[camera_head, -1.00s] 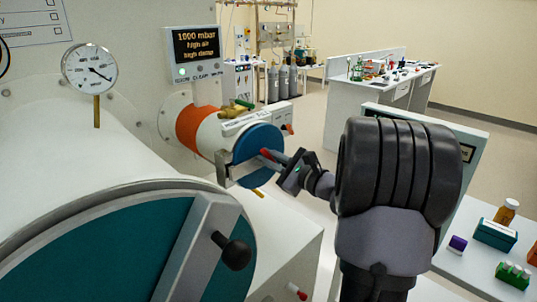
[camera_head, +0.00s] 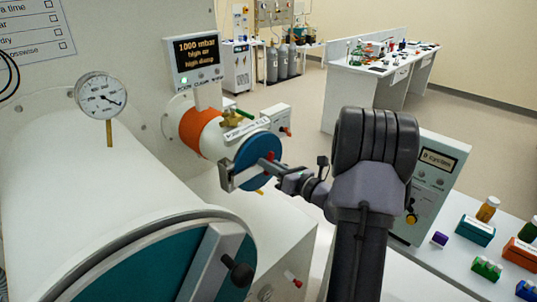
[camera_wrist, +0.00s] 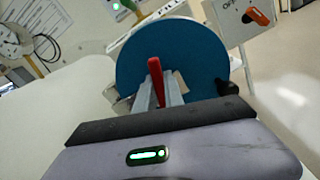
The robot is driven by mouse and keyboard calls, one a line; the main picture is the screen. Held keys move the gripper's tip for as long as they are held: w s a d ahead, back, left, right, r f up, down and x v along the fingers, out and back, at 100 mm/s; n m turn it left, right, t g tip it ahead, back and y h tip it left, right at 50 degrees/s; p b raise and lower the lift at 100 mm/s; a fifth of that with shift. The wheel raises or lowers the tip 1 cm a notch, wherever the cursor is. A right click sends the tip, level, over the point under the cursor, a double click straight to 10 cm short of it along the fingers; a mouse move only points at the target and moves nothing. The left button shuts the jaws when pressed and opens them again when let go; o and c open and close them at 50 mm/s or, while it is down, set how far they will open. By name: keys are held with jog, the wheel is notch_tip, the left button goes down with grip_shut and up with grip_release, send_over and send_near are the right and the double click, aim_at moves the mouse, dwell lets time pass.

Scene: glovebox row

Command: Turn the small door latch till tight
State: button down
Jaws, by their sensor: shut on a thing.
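The small door is a blue disc (camera_head: 252,150) on the end of a white tube with an orange band. Its latch is a red lever (camera_head: 272,156) at the face of the disc. My gripper (camera_head: 266,168) is in front of the disc, shut on the red latch. In the wrist view, the latch (camera_wrist: 155,70) stands nearly upright between the two grey fingers (camera_wrist: 162,92), in front of the blue disc (camera_wrist: 165,50). The fingers and gripper body hide the latch's lower part and some of the disc.
A large teal door (camera_head: 165,265) with a black-knobbed handle is at lower left. A gauge (camera_head: 101,96) and a display (camera_head: 194,51) are above the white housing. A control box (camera_head: 430,185) and a bench with bottles and small boxes are at right. Open floor lies behind.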

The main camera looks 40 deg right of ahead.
jog(key=m+p, duration=0.3)
jog(key=shift+r, duration=0.15)
jog(key=shift+d+f+m+p, duration=0.1)
jog(key=shift+f+m+p, duration=0.1)
jog(key=shift+m+p, duration=1)
jog(key=c, duration=1.4)
grip_release()
jog(key=shift+c, duration=0.2)
jog(key=s+d, duration=0.1)
jog(key=s, duration=1.6)
jog(key=shift+s+d, duration=0.15)
